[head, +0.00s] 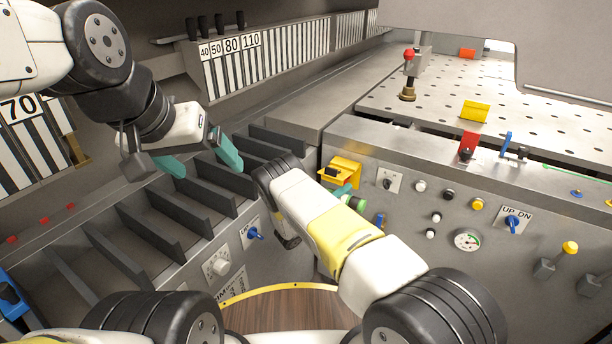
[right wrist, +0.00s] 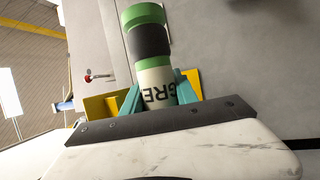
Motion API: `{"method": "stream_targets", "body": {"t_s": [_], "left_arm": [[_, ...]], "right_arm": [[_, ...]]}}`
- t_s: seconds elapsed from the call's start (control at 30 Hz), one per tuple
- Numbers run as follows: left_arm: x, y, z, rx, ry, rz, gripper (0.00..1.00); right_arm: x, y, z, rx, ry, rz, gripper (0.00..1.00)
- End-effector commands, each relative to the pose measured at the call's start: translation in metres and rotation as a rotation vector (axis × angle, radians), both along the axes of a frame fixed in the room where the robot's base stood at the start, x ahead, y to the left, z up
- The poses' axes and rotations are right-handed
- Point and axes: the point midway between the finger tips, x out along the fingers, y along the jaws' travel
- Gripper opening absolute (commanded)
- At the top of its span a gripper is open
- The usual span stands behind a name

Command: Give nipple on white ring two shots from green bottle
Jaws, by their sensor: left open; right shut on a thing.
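The green bottle (right wrist: 152,62) has green bands, a black middle and a white label reading "GRE". My right gripper (right wrist: 160,92) is shut on it at the label, with one teal finger on each side. In the head view, my right arm hides most of the bottle; a green end (head: 358,203) shows beside the right gripper (head: 344,191), by the control panel. My left gripper (head: 202,159) is open and empty above the slotted rack.
A yellow holder (head: 343,169) is on the panel close to my right gripper; whether the bottle touches it is unclear. Upright dark dividers (head: 150,230) stand below my left gripper. A perforated table (head: 445,90) lies behind.

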Motion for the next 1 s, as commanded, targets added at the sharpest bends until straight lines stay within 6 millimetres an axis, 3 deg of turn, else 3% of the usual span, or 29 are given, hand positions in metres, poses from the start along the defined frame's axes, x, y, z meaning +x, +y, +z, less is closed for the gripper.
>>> {"method": "stream_targets", "body": {"t_s": [1.0], "left_arm": [[0.0, 0.0, 0.0, 0.0, 0.0, 0.0, 0.86]], "right_arm": [[0.0039, 0.0113, -0.0003, 0.0, -0.002, 0.001, 0.0]]}}
